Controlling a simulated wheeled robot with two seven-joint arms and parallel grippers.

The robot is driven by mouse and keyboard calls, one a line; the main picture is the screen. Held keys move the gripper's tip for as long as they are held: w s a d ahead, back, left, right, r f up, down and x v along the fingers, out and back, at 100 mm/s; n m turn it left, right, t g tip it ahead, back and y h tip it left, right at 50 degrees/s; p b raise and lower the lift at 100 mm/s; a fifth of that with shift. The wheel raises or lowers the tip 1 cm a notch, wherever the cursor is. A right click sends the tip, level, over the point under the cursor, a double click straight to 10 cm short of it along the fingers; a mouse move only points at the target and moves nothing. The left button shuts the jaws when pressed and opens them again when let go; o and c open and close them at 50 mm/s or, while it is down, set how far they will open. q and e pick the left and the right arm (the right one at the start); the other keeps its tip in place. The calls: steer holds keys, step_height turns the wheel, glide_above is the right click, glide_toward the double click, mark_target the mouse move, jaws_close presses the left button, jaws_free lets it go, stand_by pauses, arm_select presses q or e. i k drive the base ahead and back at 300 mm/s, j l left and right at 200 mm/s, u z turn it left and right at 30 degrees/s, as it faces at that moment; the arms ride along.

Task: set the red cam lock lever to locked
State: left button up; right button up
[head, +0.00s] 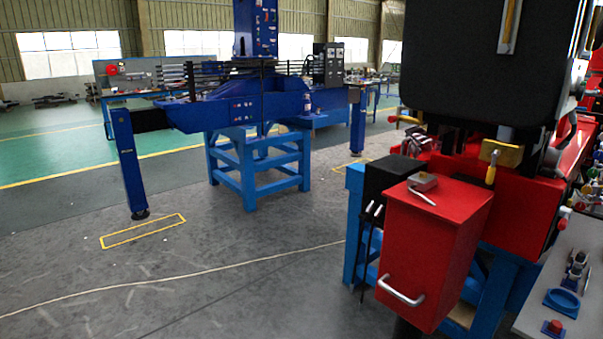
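I cannot pick out a red cam lock lever for certain. A small red knob (565,212) with a pale stem sits at the right side of the red crane body (525,205); its details are too small to tell whether it is a lever. A grey metal piece with a short bar (423,187) lies on top of the red box (428,255), which has a silver handle on its front. Neither of my grippers is in view.
A blue crane (240,105) on a blue stand (258,165) is further back. A pale cable (180,277) crosses the open floor.

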mark_target(565, 219)
steer(key=i+z, duration=0.1)
steer(key=z, duration=0.35)
steer(key=i+z, duration=0.1)
steer(key=z, duration=0.3)
steer(key=i+z, duration=0.1)
steer(key=z, duration=0.8)
steer(key=i+l, duration=0.15)
steer(key=i, duration=0.25)
steer(key=i+l, duration=0.15)
steer(key=i, duration=0.2)
steer(key=i+j, duration=0.1)
steer(key=i, duration=0.4)
